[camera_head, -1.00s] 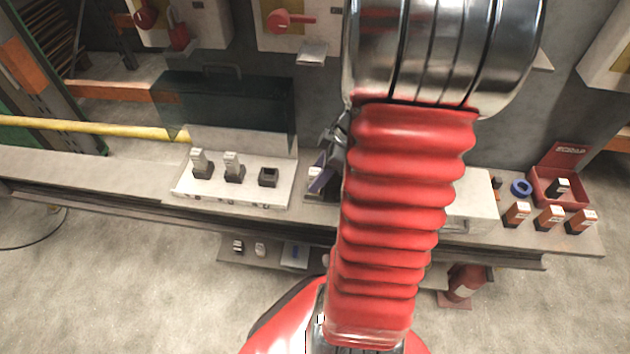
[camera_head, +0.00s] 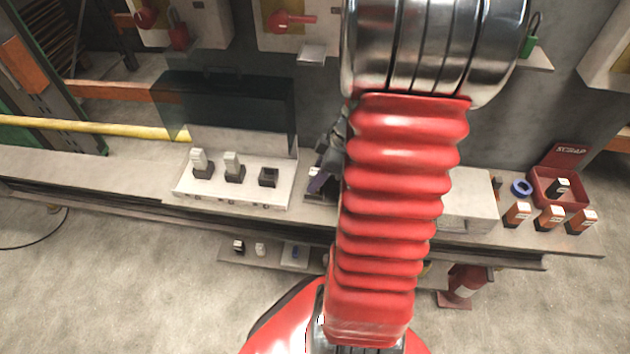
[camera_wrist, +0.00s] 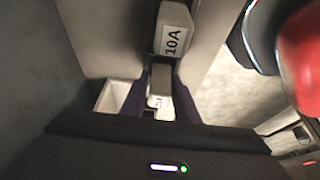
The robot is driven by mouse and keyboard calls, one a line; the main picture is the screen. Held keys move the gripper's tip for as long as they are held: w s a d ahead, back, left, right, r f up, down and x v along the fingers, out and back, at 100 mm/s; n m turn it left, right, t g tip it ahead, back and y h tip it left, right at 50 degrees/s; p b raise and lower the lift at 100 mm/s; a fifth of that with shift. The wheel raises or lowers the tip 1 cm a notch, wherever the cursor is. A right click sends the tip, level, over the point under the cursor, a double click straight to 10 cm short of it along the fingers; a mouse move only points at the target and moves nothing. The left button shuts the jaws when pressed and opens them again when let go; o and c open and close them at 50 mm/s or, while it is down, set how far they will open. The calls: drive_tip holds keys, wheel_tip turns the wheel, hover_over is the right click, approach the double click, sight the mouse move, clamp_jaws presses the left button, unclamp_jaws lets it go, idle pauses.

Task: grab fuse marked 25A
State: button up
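No marking of 25A is legible in either view. In the wrist view, a pale fuse marked 10A (camera_wrist: 173,38) is at the upper middle. Below it is another pale block (camera_wrist: 160,88) with a white label, mostly unreadable, between two dark purple strips.
A white panel (camera_head: 230,196) with two pale fuses and an empty dark socket (camera_head: 268,177) is left on the bench. A red scrap bin (camera_head: 542,190) and several orange fuses (camera_head: 548,217) are at the right. A lower shelf (camera_head: 275,262) holds small pieces.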

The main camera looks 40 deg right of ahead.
clamp_jaws()
drive_tip(key=shift+r, duration=0.1)
wheel_tip(320, 180, up, 10)
drive_tip(key=shift+f, duration=0.1)
idle(0.6)
idle(0.4)
